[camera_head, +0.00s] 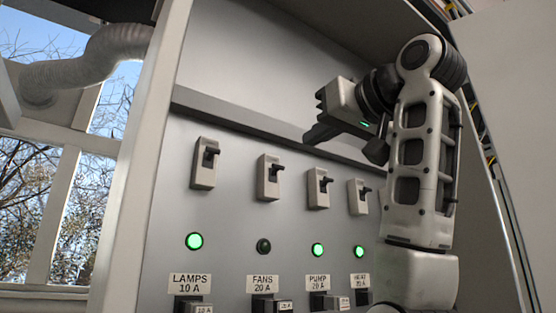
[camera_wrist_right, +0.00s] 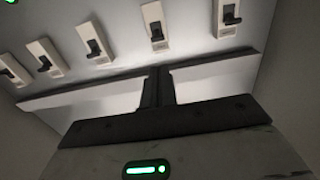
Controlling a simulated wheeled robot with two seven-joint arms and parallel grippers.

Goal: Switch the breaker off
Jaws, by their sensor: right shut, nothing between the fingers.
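Several pale breakers with dark levers sit in a row on the grey panel. They are the LAMPS breaker (camera_head: 203,172), FANS breaker (camera_head: 267,186), PUMP breaker (camera_head: 317,196) and HEAT breaker (camera_head: 357,203). The lamps light (camera_head: 194,241), pump light (camera_head: 318,250) and heat light (camera_head: 359,252) glow green; the fans light (camera_head: 263,246) is dark. My right gripper (camera_head: 308,138) is shut and empty, above the row in the picture and apart from the levers. In the right wrist view its fingers (camera_wrist_right: 158,72) are together, pointing toward the breaker row. My left gripper is out of view.
A dark horizontal ledge (camera_head: 245,125) runs above the breakers. Labels such as LAMPS (camera_head: 190,283) and small blocks sit below the lights. A side post (camera_head: 140,150) bounds the panel at left, beside a window and a grey duct (camera_head: 85,68).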

